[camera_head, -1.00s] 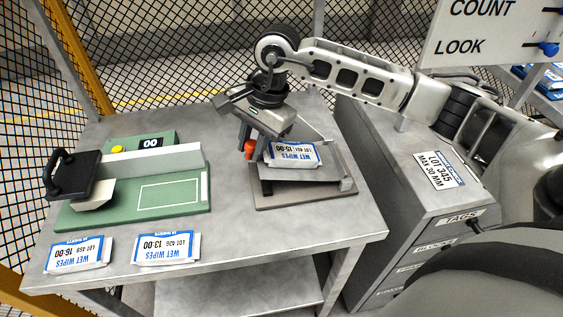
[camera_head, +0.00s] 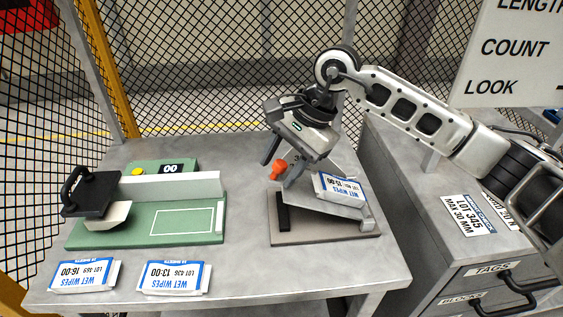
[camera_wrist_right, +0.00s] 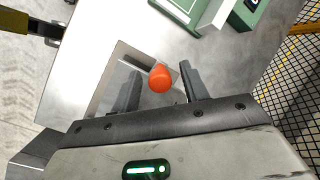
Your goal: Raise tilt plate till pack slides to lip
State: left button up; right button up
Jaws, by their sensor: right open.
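The tilt plate (camera_head: 300,201) is tilted, its left side raised above its grey base (camera_head: 325,238) and its right side low. A white and blue wipes pack (camera_head: 341,188) lies on it at the low right end, by the lip (camera_head: 367,216); I cannot tell whether they touch. The orange knob (camera_head: 278,169) is at the plate's raised side. My right gripper (camera_head: 281,174) is open, its fingers on either side of the knob. In the right wrist view the knob (camera_wrist_right: 160,78) shows between the spread fingers, with a gap on each side. My left gripper is not in view.
A green fixture (camera_head: 150,223) with a black-handled block (camera_head: 90,192) stands at left on the grey table. Two wipes packs (camera_head: 85,276) (camera_head: 175,278) lie at the front edge. A drawer cabinet (camera_head: 455,245) stands right, wire mesh behind.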

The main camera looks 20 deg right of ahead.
jog(key=v, duration=1.6)
jog(key=shift+b, duration=0.4)
